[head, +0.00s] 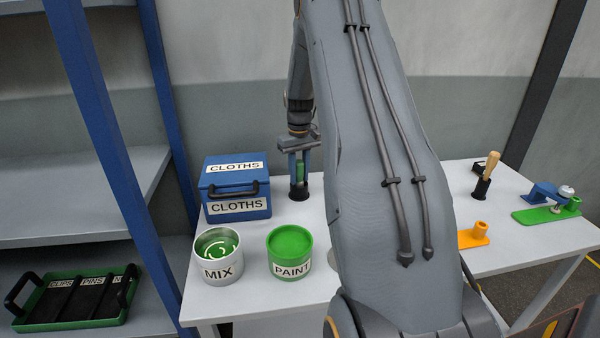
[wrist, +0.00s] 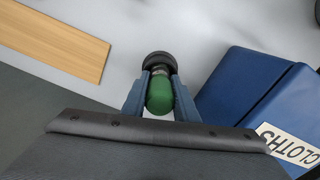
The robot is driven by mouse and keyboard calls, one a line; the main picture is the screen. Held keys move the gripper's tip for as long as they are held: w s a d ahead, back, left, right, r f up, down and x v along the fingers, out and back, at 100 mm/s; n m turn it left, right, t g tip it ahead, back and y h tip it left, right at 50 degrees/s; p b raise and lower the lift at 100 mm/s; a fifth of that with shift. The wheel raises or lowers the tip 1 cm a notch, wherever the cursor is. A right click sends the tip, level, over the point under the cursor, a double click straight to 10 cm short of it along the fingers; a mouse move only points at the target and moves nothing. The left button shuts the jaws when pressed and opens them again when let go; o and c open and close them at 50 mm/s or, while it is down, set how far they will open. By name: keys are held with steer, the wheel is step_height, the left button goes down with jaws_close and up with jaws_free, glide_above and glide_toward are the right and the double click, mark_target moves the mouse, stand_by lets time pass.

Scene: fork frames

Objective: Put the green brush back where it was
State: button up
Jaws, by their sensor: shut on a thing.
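The green brush (head: 299,170) stands upright at the back of the table, right of the blue CLOTHS box. My gripper (head: 299,163) points down and is shut on its green handle, which also shows between the fingers in the wrist view (wrist: 160,96). A round black holder (head: 299,193) stands on the table directly below the brush; it also shows in the wrist view (wrist: 158,59). The brush's lower end appears to be in the holder, but its bristles are hidden and I cannot tell how deep it sits.
The blue CLOTHS box (head: 236,188) is close on the left. The silver MIX can (head: 218,272) and green PAINT can (head: 290,254) stand in front. A wooden-handled tool (head: 487,168), an orange part (head: 473,236) and a green-based fixture (head: 547,214) are at right. A wooden board (wrist: 55,40) shows.

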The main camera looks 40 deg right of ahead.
steer(key=shift+f, duration=0.1)
steer(key=o, duration=1.1)
steer(key=shift+c, duration=0.2)
step_height(320, 180, up, 12)
steer(key=b, duration=0.3)
steer(key=shift+b, duration=0.35)
